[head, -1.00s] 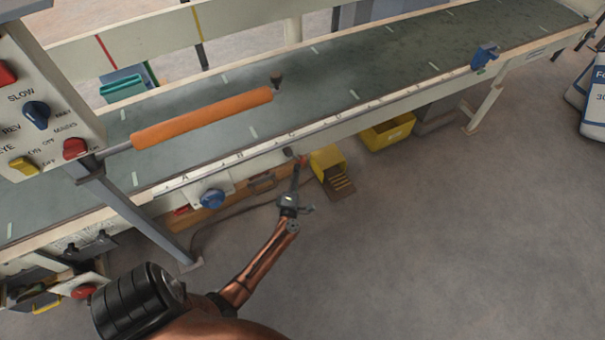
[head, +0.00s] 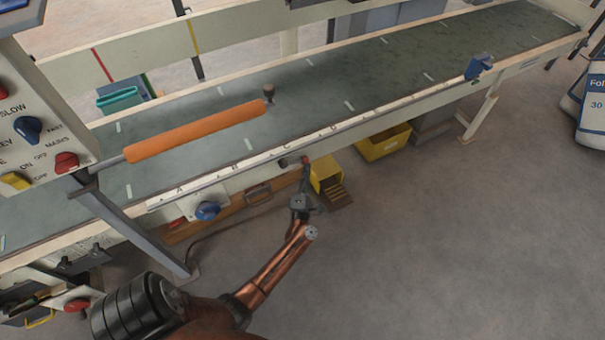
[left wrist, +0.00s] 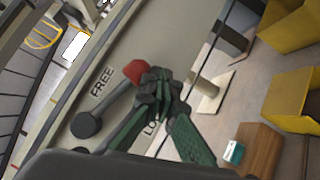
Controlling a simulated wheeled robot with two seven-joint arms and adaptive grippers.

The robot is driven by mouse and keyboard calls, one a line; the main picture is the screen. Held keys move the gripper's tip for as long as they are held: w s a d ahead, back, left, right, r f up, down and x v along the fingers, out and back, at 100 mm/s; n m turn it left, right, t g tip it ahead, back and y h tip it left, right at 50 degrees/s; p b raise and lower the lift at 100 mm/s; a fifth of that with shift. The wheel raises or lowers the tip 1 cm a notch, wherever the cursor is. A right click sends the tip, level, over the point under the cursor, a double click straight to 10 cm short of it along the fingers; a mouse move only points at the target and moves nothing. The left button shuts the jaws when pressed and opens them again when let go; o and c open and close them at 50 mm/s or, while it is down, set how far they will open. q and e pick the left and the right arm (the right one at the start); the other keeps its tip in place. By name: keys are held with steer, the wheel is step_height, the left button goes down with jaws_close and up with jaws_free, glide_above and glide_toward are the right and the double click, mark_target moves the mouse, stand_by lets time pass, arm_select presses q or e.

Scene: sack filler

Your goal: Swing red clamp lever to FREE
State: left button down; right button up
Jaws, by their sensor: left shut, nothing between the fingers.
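The clamp lever has a red knob (left wrist: 134,71) and a grey arm on a dark round pivot (left wrist: 86,125), on the machine's cream side rail. In the left wrist view the lever lies between the printed words FREE (left wrist: 102,82) and LOCK (left wrist: 151,128). In the head view the red knob (head: 305,160) is small, at the rail's front face. My left gripper (left wrist: 158,84) is shut and empty, its green-and-grey fingertips right beside the knob on the LOCK side, seemingly touching it. It also shows in the head view (head: 304,178). My right gripper is not in view.
A conveyor belt (head: 340,90) with an orange roller (head: 195,132) lies behind the rail. Yellow bins (head: 383,145) stand beneath.

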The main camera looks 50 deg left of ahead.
arm_select(q)
steer(key=shift+w+a+r+n, duration=0.1)
steer(key=shift+w+r+n, duration=0.1)
steer(key=shift+n, duration=0.1)
steer(key=shift+w+r, duration=0.1)
steer(key=shift+r, duration=0.35)
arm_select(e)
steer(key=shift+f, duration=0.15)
arm_select(q)
steer(key=shift+w+r, duration=0.1)
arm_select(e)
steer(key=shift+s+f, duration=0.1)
arm_select(q)
steer(key=s+d+f+b, duration=0.2)
steer(key=d+f+b, duration=0.1)
steer(key=d+f, duration=0.3)
steer(key=shift+d+b, duration=0.3)
steer(key=shift+d, duration=0.75)
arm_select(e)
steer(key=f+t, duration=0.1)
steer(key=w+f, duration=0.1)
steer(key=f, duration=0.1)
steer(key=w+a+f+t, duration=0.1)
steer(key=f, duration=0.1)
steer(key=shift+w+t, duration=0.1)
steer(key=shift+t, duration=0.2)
arm_select(q)
steer(key=shift+s, duration=0.15)
